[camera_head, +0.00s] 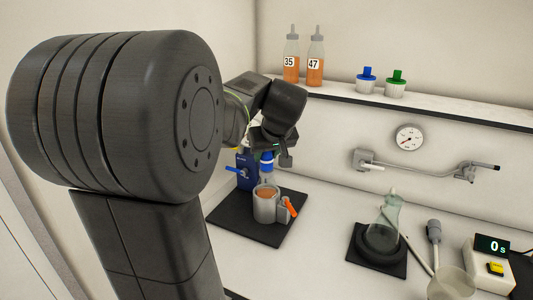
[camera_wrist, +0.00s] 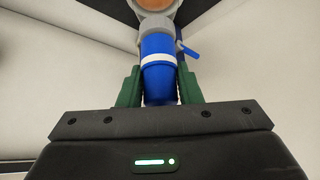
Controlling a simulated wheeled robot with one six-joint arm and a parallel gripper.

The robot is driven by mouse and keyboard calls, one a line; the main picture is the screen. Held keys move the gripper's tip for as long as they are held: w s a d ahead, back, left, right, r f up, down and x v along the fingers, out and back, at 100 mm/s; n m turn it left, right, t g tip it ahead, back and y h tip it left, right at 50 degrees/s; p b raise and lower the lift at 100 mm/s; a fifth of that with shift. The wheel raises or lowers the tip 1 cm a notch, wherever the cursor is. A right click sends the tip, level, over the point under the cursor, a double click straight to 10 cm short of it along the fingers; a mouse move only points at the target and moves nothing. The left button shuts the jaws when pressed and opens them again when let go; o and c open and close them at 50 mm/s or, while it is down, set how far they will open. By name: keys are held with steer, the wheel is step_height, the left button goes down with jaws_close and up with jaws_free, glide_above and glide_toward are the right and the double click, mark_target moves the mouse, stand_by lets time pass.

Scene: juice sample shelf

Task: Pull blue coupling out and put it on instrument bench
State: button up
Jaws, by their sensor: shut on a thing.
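The blue coupling (camera_wrist: 158,82) has a white band and sits between the two green fingers of my gripper (camera_wrist: 158,92). The gripper is shut on it. Its far end meets a grey round part (camera_wrist: 154,26); I cannot tell whether it is still seated there. In the head view the coupling (camera_head: 267,157) shows just below my gripper (camera_head: 270,140), above a grey cup (camera_head: 265,205) of orange juice and beside a blue block with a lever (camera_head: 246,170). The white instrument bench (camera_head: 325,225) spreads to the right.
The cup has an orange handle (camera_head: 288,208) and stands on a black mat (camera_head: 235,220). A flask (camera_head: 384,225) on a black pad, a beaker (camera_head: 450,285) and a timer (camera_head: 490,262) stand at right. A shelf (camera_head: 430,107) holds bottles and capped jars. Bare bench lies between mat and flask.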

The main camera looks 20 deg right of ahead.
steer(key=shift+r+p, duration=0.5)
steer(key=shift+r, duration=0.2)
stand_by(0.6)
steer(key=shift+r+p, duration=1.05)
steer(key=shift+r, duration=0.35)
